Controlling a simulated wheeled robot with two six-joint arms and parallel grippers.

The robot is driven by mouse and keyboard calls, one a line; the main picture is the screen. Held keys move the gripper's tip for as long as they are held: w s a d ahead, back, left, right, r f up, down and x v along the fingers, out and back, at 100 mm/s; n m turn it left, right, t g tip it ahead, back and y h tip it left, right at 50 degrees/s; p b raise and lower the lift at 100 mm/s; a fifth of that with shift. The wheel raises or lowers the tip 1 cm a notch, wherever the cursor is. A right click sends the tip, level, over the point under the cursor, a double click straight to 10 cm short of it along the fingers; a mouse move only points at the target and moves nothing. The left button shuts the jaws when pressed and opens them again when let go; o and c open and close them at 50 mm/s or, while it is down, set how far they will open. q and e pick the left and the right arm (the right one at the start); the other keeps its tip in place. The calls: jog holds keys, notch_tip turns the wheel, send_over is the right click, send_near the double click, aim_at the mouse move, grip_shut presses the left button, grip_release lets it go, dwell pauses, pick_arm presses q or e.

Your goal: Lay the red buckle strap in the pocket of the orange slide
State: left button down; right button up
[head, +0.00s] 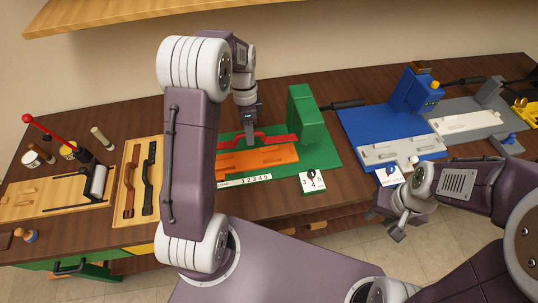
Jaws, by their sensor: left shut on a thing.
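My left gripper (249,137) is shut on the red buckle strap (276,141). The strap lies lengthwise over the back part of the orange slide (257,160), and I cannot tell whether it touches the slide or hangs just above it. The slide rests on a green base plate (318,156) beside a green block (305,115). My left arm hides the slide's left end and part of the strap. The pocket cannot be made out clearly. My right gripper (386,223) is open and empty, off the table's front edge at the right.
A wooden tray (117,206) with a brown and a black strap lies left of my arm. A blue station (363,128) and a grey station (455,118) stand to the right. A number card (312,182) lies in front of the green plate. A roller, cups and a red lever stand far left.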

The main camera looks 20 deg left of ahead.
pick_arm(q)
jog(key=shift+s+a+f+n, duration=0.15)
jog(key=shift+a+n, duration=0.15)
jog(key=shift+a, duration=0.5)
send_near(248, 161)
jog(key=f, duration=0.3)
jog(key=f+p, duration=0.1)
jog(key=f, duration=0.1)
jog(key=shift+s+d, duration=0.3)
jog(key=shift+s, duration=0.1)
jog(key=shift+f, duration=0.1)
jog(key=shift+s+f, duration=0.1)
jog(key=shift+f, duration=0.05)
jog(key=c, duration=1.4)
grip_release()
notch_tip(248, 161, up, 12)
jog(key=w+a+b, duration=0.1)
jog(key=w, duration=0.1)
jog(key=s+d+n+t, duration=0.1)
jog(key=s+d+n, duration=0.1)
jog(key=s+n, duration=0.2)
jog(key=s+d+f+n+t, duration=0.1)
jog(key=s+d+n, duration=0.2)
jog(key=s+n, duration=0.1)
jog(key=s+d+f+n+t, duration=0.1)
jog(key=s+d+n, duration=0.2)
jog(key=s, duration=0.3)
jog(key=shift+s+d+n+y, duration=0.25)
jog(key=shift+s+n+y, duration=0.05)
jog(key=shift+n+y, duration=0.1)
